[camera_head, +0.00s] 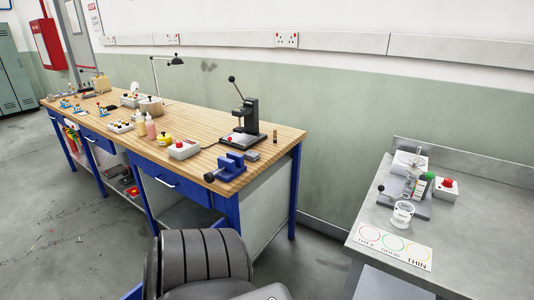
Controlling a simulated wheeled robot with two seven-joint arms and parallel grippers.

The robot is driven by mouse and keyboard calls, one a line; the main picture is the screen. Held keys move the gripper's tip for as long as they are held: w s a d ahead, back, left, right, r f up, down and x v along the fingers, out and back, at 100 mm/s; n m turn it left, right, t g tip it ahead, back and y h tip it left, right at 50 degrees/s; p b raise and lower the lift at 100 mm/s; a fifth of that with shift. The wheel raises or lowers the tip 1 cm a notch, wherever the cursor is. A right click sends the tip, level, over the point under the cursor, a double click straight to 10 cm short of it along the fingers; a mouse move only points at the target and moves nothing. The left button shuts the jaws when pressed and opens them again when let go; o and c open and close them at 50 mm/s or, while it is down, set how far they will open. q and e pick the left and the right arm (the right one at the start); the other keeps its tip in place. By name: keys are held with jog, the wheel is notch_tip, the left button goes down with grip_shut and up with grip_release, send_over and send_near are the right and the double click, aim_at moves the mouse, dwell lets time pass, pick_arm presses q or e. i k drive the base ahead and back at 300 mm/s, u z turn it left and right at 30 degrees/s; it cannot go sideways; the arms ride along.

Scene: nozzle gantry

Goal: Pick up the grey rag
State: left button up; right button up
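I cannot make out a grey rag anywhere in the head view. Neither of my grippers is in view, so I cannot tell whether either is open or shut. The inside of the bench's lower shelves is only partly visible, and small items on the far bench end are too small to tell apart.
A wooden-topped blue workbench (215,122) carries a black lever press (246,118), a blue vise (226,168) and bottles. A grey metal table (455,222) at right holds a small fixture, a clear cup (402,215) and a card (393,246). A dark ribbed form (199,258) fills the bottom.

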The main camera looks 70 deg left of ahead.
aim_at(249, 155)
jog(key=u, duration=0.75)
jog(key=i, duration=1.3)
jog(key=u, duration=0.95)
